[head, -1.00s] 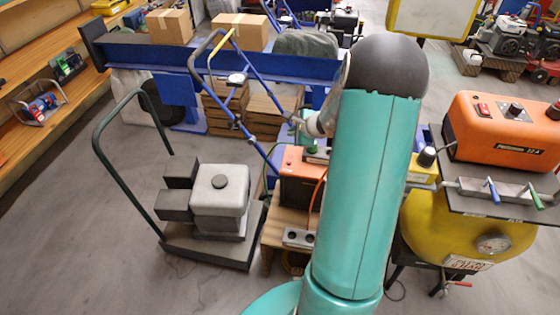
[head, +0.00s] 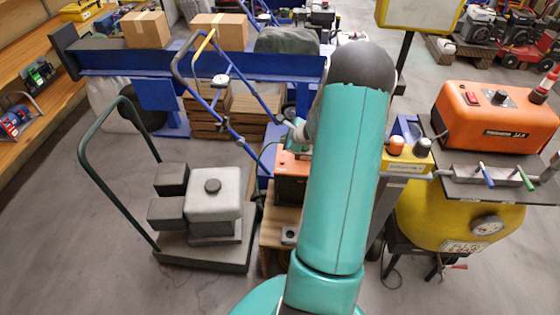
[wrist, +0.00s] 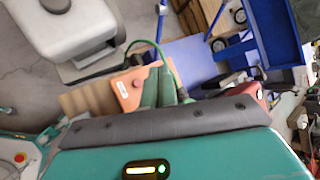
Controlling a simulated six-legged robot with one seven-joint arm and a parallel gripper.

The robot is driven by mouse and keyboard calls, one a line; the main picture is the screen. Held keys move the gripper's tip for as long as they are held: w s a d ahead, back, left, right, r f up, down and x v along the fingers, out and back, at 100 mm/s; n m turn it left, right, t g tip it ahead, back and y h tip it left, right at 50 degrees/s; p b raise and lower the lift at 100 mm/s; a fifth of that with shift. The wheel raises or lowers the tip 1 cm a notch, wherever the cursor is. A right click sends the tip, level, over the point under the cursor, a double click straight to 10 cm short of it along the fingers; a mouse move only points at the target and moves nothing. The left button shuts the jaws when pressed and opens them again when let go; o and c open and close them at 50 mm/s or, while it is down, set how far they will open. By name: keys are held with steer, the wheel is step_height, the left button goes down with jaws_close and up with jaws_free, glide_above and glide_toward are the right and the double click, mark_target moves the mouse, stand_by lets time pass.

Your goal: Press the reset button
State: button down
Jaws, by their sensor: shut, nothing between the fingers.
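A yellow control box (head: 406,160) with an orange knob-like button (head: 397,145) and a black one (head: 422,147) stands right of my arm in the head view. An orange-topped box (head: 292,164) sits left of my arm, partly hidden by it. In the wrist view its orange top (wrist: 125,92) carries a small dark red round button (wrist: 137,83). I cannot tell which is the reset button. My gripper (wrist: 160,88) is shut and empty, its green fingers just right of that red button; contact cannot be told. My gripper also shows small in the head view (head: 297,131).
A grey engine unit (head: 213,195) on a dark-handled cart stands at left. A blue-handled cart (head: 215,105) and blue beam (head: 190,65) stand behind. At right, an orange charger (head: 495,115) sits on a shelf above a yellow tank (head: 450,215). Open floor lies front left.

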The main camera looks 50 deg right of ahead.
mark_target(282, 162)
steer(key=shift+w+a+f, duration=0.1)
steer(key=shift+f, duration=4.35)
steer(key=shift+f, duration=0.1)
steer(key=shift+f, duration=0.3)
steer(key=shift+f, duration=0.45)
steer(key=shift+r, duration=0.85)
